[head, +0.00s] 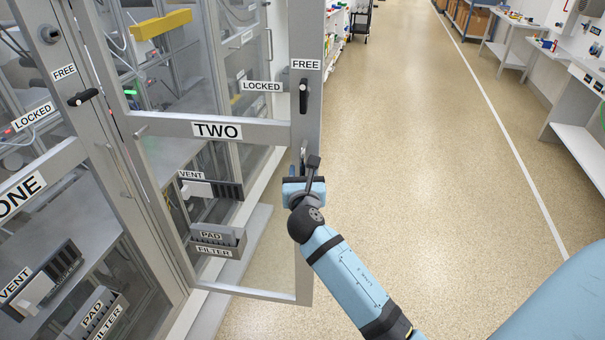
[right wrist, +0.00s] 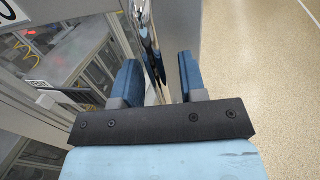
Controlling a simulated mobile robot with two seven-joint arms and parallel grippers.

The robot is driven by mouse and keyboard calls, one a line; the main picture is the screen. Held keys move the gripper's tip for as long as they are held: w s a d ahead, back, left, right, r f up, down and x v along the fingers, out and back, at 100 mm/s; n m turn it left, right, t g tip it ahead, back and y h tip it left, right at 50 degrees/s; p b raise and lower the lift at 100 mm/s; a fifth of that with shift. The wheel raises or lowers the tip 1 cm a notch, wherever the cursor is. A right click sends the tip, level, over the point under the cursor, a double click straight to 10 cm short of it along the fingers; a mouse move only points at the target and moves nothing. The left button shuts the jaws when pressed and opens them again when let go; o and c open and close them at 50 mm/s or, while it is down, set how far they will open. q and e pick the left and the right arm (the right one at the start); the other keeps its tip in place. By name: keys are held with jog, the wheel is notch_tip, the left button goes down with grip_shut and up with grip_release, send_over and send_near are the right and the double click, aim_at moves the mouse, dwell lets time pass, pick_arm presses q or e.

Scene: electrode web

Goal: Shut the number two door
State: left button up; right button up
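The number two door (head: 255,130), a grey framed glass door with a TWO label (head: 217,130), stands swung open from the cabinet. Its black latch handle (head: 303,96) is upright beneath the FREE label, with a LOCKED label to its left. My right gripper (head: 304,181) is at the door's free edge, below the latch, by a metal pull handle (head: 303,155). In the right wrist view the blue fingers of my right gripper (right wrist: 158,78) are apart, with the shiny handle (right wrist: 148,40) between them; contact is unclear. My left gripper is out of view.
Door one (head: 40,170) is at the left, beside door two, its black latch (head: 83,97) near FREE. Vent and pad filter boxes (head: 217,238) sit behind the glass. The floor (head: 430,150) to the right is clear, with workbenches (head: 575,120) beyond a white line.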

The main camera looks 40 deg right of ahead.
grip_shut()
jog(key=shift+d, duration=0.1)
